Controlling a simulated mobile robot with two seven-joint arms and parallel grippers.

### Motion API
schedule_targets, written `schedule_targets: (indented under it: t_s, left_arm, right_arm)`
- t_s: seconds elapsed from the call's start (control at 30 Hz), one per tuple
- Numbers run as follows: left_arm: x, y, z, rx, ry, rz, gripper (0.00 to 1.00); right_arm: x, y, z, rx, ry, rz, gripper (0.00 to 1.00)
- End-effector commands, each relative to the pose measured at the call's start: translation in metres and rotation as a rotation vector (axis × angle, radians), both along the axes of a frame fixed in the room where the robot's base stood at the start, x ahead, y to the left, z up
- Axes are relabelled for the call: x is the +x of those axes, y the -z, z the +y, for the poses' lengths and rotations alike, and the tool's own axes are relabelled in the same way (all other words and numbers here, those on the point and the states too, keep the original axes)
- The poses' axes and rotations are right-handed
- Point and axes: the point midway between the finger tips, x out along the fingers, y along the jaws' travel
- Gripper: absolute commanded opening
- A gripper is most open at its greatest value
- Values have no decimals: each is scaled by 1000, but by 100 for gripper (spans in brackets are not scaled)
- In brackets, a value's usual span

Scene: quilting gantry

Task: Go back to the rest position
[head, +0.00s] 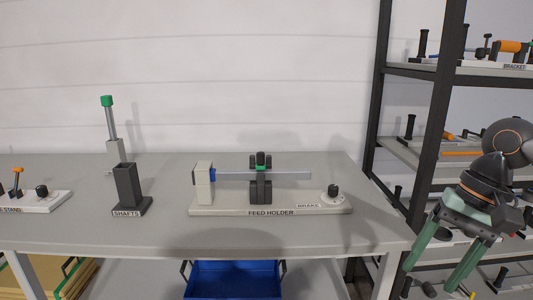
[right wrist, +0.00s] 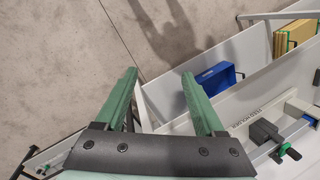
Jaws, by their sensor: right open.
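My right gripper (head: 443,258) hangs at the right side of the head view, in front of the shelf rack. Its two green fingers are spread apart with nothing between them. My left gripper is in neither view. The feed holder (head: 230,211) stands on the table, to the left of my right gripper and apart from it.
A dark box labelled shafts (head: 126,188), a post with a green cap (head: 107,101) and a stand (head: 45,203) are on the table (head: 170,237). A blue bin (head: 235,282) is below. The black rack (head: 448,80) is close behind my right gripper.

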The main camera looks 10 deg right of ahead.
Motion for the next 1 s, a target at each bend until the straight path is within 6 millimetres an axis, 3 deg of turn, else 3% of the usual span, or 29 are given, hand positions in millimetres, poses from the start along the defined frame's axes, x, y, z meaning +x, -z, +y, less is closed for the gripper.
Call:
schedule_targets:
  t_s: [0.27, 0.47, 0.67, 0.83, 0.87, 1.0]
  left_arm:
    - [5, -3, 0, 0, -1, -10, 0]
    - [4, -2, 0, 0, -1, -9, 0]
    - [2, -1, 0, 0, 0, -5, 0]
    - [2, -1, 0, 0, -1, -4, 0]
    - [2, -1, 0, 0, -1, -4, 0]
    - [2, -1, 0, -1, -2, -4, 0]
  right_arm:
    - [17, 55, 20, 572, 588, 158, 71]
    - [36, 94, 23, 1056, 1148, 453, 71]
    - [46, 149, 12, 1490, 1701, 897, 71]
    - [37, 215, 9, 1795, 2140, 1400, 71]
    - [34, 228, 11, -1723, -2070, -1406, 71]
    - [9, 290, 30, -1297, -1641, -1327, 71]
